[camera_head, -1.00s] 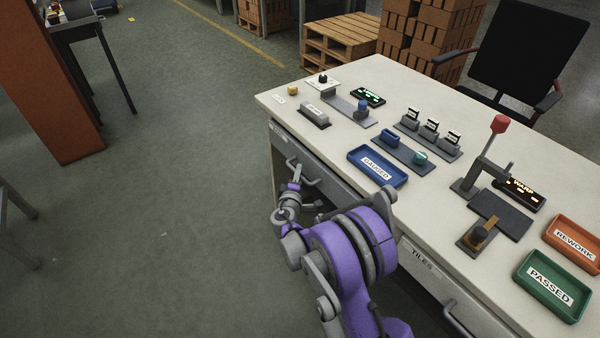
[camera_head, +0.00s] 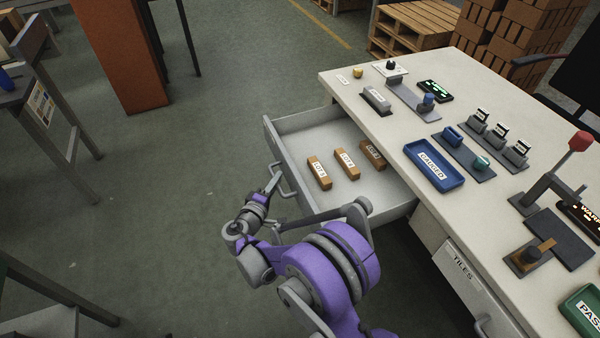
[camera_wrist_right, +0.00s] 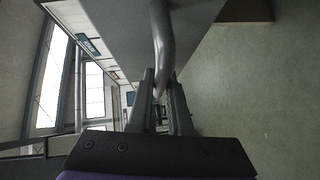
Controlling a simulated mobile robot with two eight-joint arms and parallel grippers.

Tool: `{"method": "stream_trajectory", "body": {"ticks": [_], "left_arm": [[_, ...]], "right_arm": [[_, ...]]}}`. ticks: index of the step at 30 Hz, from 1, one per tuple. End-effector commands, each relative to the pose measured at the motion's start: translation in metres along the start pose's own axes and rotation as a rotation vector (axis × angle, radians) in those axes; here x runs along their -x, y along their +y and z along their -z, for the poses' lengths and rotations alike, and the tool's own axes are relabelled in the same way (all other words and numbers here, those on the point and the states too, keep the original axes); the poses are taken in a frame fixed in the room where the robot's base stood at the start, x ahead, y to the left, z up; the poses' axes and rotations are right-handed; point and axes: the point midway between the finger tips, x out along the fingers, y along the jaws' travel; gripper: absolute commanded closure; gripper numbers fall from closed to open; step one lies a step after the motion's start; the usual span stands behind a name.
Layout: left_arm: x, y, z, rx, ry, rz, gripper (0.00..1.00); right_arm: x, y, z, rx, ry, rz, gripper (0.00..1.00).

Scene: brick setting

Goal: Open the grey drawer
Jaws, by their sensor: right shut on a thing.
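The grey drawer (camera_head: 277,146) stands pulled out from the left end of the white workbench (camera_head: 340,88). Several brown bricks with white lot labels lie inside it, among them one near the front (camera_head: 319,173). My right gripper (camera_head: 274,182) is at the drawer's front and shut on its handle (camera_head: 287,181). In the right wrist view the two fingers (camera_wrist_right: 160,95) close around the curved grey handle (camera_wrist_right: 161,40). My left gripper is not in view.
The bench top carries a blue tray (camera_head: 434,165), a green tray (camera_head: 584,312) and a lever with a red knob (camera_head: 580,141). A second drawer labelled TILES (camera_head: 462,268) is closed. Open floor lies left of the grey drawer.

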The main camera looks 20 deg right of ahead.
Motion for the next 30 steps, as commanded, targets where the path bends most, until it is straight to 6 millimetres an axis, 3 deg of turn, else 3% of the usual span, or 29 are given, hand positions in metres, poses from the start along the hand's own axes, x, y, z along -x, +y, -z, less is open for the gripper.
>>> {"method": "stream_trajectory", "body": {"ticks": [3,12,30], "left_arm": [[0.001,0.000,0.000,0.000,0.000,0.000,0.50],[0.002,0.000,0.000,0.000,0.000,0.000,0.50],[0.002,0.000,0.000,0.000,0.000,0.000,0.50]], "right_arm": [[0.021,-0.006,0.021,-0.001,0.003,0.002,1.00],[0.052,-0.015,0.052,0.000,0.001,0.002,1.00],[0.060,-0.017,0.061,0.000,-0.001,0.001,1.00]]}}
